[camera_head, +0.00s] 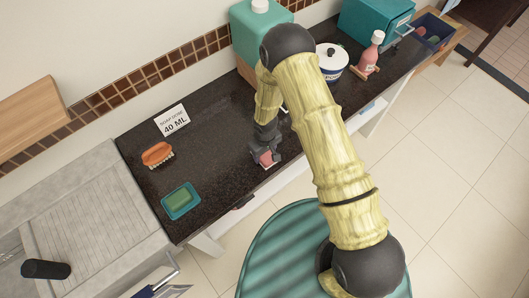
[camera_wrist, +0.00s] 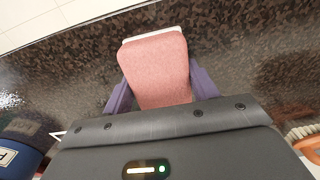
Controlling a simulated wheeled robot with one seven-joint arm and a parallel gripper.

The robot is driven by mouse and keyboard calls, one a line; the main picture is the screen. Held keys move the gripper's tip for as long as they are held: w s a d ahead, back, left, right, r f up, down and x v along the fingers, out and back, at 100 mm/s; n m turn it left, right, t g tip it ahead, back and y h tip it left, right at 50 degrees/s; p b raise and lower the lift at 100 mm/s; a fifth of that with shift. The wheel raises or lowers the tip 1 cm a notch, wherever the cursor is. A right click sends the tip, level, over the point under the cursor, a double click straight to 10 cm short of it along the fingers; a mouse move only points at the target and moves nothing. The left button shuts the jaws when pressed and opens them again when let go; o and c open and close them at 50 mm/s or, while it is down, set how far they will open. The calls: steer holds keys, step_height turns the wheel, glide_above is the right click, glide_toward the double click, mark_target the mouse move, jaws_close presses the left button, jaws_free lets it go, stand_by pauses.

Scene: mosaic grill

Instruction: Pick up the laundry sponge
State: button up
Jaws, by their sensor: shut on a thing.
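The laundry sponge (camera_wrist: 155,65) is a pink block with a pale layer showing at its far edge. In the wrist view it sits between the two purple fingers of my gripper (camera_wrist: 161,90), one on each side. My gripper is shut on it. In the head view my gripper (camera_head: 265,151) points down at the front part of the dark counter, with the pink sponge (camera_head: 267,159) at its tip. I cannot tell whether the sponge touches the counter or is just above it.
On the dark counter (camera_head: 225,170) are an orange brush (camera_head: 157,153), a green block in a teal dish (camera_head: 168,211) and a 40 ML sign (camera_head: 172,121). A teal container (camera_head: 250,38), white pot (camera_head: 333,64) and pink bottle (camera_head: 370,56) stand farther along. A sink lies left.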

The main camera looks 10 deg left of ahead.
steer(key=shift+r, duration=0.1)
step_height(320, 180, up, 10)
steer(key=b, duration=0.3)
stand_by(0.6)
steer(key=shift+o, duration=1.4)
steer(key=shift+c, duration=1.1)
steer(key=shift+w+d+f, duration=0.15)
steer(key=shift+d+f, duration=0.1)
steer(key=shift+d, duration=0.1)
steer(key=w+d+f+m, duration=0.1)
steer(key=d, duration=0.2)
steer(key=w+d+f+m+b, duration=0.1)
steer(key=w+d+m, duration=0.1)
steer(key=d, duration=0.2)
steer(key=w+d+f+m, duration=0.1)
steer(key=d, duration=0.2)
steer(key=shift+w+d+f+m+b, duration=0.2)
steer(key=shift+w+f+m+b, duration=0.05)
steer(key=shift+f+m+b, duration=0.1)
steer(key=d+f+m, duration=0.2)
steer(key=d, duration=0.4)
steer(key=w+d+f+m, duration=0.1)
steer(key=d+m, duration=0.1)
steer(key=d, duration=0.4)
steer(key=shift+w+f+m+b, duration=0.25)
steer(key=shift+f+m+b, duration=0.1)
steer(key=shift+b, duration=0.1)
